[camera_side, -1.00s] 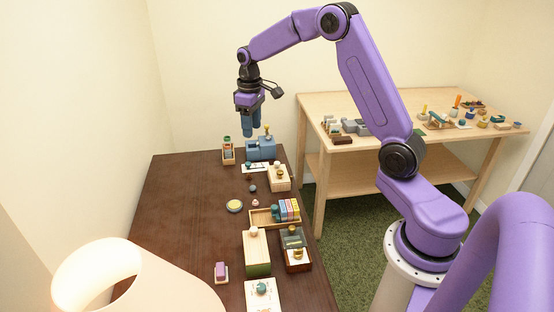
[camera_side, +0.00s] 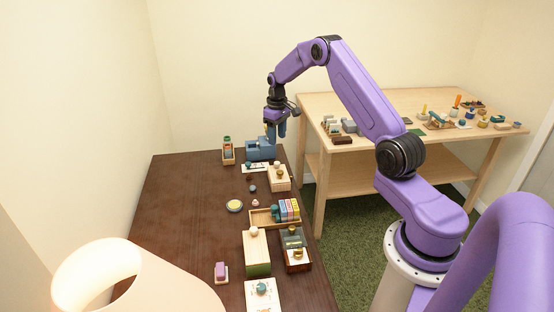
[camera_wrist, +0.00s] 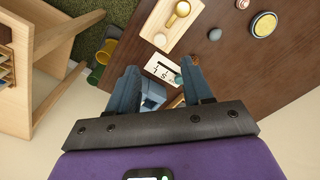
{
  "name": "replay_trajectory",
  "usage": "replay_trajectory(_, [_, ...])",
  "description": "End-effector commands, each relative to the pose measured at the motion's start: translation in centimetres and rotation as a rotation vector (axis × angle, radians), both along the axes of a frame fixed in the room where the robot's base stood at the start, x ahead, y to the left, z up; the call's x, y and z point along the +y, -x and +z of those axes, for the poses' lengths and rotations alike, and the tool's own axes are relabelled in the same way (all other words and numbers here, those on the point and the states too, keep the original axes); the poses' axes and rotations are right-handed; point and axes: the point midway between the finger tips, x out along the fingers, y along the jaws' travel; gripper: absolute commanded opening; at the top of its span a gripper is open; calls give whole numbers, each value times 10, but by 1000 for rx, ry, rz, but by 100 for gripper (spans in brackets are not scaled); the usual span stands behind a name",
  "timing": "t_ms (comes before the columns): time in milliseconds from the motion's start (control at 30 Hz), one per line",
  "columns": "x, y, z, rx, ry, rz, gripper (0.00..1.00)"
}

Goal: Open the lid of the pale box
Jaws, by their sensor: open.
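A pale wooden box (camera_side: 280,178) with small round knobs on top stands near the right edge of the dark table. In the wrist view a pale wooden piece with a yellowish knobbed handle, apparently this box (camera_wrist: 160,34), lies beyond my fingertips. A longer box with a pale top and green lower part (camera_side: 257,250) stands nearer the camera; I cannot tell which one the task means. My gripper (camera_side: 275,132) is open and empty, pointing down by the blue box (camera_side: 262,152) at the table's far end. In the wrist view, the blue box (camera_wrist: 152,95) shows between the fingers (camera_wrist: 160,80).
A white card (camera_side: 254,168), a wooden tray with coloured blocks (camera_side: 262,224), a dark-topped case (camera_side: 295,238) and a yellow disc (camera_side: 234,206) are on the table. A lamp (camera_side: 130,275) stands in front. The table's left side is mostly clear. A light workbench (camera_side: 350,98) is behind.

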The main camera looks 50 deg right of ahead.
Motion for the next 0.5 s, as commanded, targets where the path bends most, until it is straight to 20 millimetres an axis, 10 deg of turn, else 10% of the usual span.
replay_trajectory(500, [0,0,-89,1,0,0,50])
